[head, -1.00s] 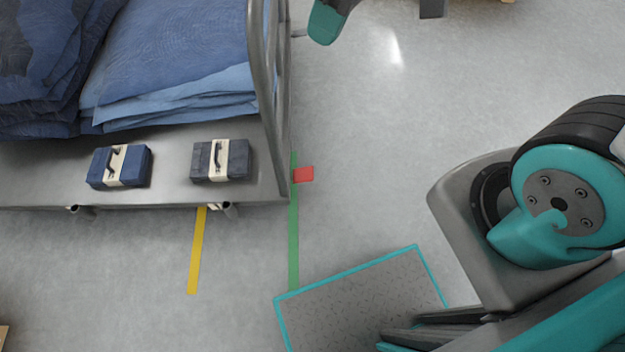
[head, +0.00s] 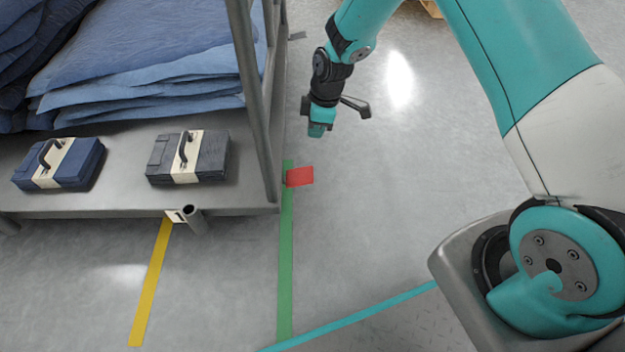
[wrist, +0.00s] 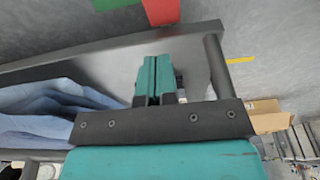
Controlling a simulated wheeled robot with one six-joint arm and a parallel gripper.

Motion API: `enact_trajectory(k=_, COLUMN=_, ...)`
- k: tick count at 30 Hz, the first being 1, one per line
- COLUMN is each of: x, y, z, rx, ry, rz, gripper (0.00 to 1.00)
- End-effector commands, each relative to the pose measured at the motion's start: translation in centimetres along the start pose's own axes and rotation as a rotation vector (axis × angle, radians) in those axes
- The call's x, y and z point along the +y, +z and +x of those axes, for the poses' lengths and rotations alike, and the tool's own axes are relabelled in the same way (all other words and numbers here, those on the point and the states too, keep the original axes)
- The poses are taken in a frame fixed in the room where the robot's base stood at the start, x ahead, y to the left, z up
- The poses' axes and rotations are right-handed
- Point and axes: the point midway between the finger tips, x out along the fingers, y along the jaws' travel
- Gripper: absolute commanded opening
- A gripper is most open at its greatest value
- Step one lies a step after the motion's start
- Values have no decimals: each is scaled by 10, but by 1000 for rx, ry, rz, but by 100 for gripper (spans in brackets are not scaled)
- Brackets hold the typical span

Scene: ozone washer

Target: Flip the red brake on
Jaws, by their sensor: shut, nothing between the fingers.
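A flat red piece (head: 300,177), which looks like the red brake, shows beside the cart's front right corner in the head view, next to green tape. A red patch (wrist: 161,10) also shows at the top edge of the wrist view. I cannot tell its height or whether it is tilted. My gripper (head: 318,130) hangs beyond and slightly right of the red piece in the head view, apart from it. In the wrist view my teal fingers (wrist: 153,75) are together with nothing between them, in front of the cart's grey deck.
The grey metal cart (head: 252,200) carries blue folded fabric (head: 150,60), a blue case (head: 58,165) and a dark grey case (head: 188,157). Its upright frame stands close left of my gripper. Green tape (head: 286,260) and yellow tape (head: 150,285) mark the floor. Floor to the right is open.

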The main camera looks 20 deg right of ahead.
Motion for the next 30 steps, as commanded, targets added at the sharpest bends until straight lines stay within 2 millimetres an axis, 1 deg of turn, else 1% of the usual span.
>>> enact_trajectory(k=1, x=1, y=2, z=6, rx=-1, ry=0, rz=-4, gripper=0)
enact_trajectory(k=10, x=1, y=2, z=5, rx=-2, ry=0, rz=-6, gripper=0)
enact_trajectory(k=14, x=1, y=2, z=11, rx=-2, ry=-1, rz=-5, gripper=0)
enact_trajectory(k=17, x=0, y=3, z=25, rx=-3, ry=-1, rz=-5, gripper=0)
enact_trajectory(k=27, x=0, y=3, z=99, rx=-3, ry=-2, rz=-6, gripper=0)
enact_trajectory(k=30, x=1, y=4, z=117, rx=-3, ry=-1, rz=-5, gripper=0)
